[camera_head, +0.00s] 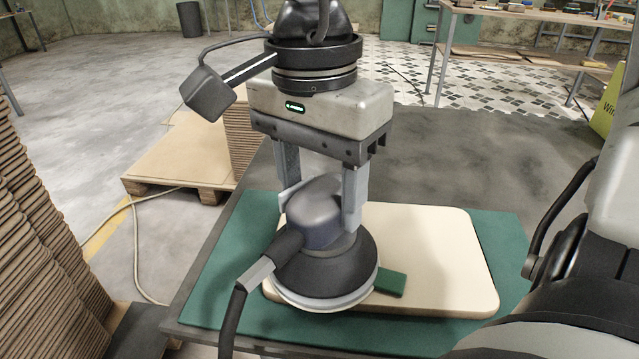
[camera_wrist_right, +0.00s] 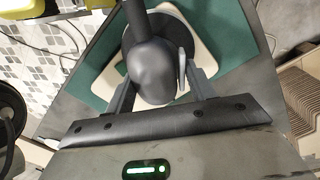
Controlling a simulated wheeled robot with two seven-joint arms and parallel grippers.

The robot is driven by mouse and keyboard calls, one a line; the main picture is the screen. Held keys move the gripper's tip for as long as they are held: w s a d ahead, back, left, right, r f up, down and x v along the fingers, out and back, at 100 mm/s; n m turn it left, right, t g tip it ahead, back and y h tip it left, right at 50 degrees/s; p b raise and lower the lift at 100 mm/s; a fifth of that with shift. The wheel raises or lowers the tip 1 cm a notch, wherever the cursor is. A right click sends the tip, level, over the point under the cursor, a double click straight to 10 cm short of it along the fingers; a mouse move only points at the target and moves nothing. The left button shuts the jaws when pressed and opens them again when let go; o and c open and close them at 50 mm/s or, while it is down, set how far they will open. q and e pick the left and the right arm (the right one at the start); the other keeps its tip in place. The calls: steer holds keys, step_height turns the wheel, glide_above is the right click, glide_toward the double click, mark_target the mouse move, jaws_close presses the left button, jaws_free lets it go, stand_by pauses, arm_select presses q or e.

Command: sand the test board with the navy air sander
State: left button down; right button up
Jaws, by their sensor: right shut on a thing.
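The navy air sander (camera_head: 315,213) has a rounded navy body, a black skirt and a pale round pad. My right gripper (camera_head: 322,205) is shut on its body from above. The sander is over the left part of the test board (camera_head: 430,245), a cream board with rounded corners; I cannot tell whether the pad touches it. In the right wrist view the sander (camera_wrist_right: 156,72) sits between the fingers of the gripper (camera_wrist_right: 158,85), with the board (camera_wrist_right: 205,62) partly hidden beneath it. My left gripper is not in view.
The board lies on a green mat (camera_head: 222,268) on a dark table (camera_head: 430,135). A dark green piece (camera_head: 391,284) lies by the sander's pad. A black hose (camera_head: 232,318) leaves the sander toward the front. Stacked curved boards (camera_head: 38,245) stand at left, and a pallet (camera_head: 180,160) lies behind.

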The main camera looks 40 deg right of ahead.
steer(key=shift+r+p, duration=0.55)
steer(key=shift+r, duration=0.2)
step_height(320, 180, up, 6)
steer(key=p, duration=0.5)
steer(key=shift+r, duration=0.1)
stand_by(0.4)
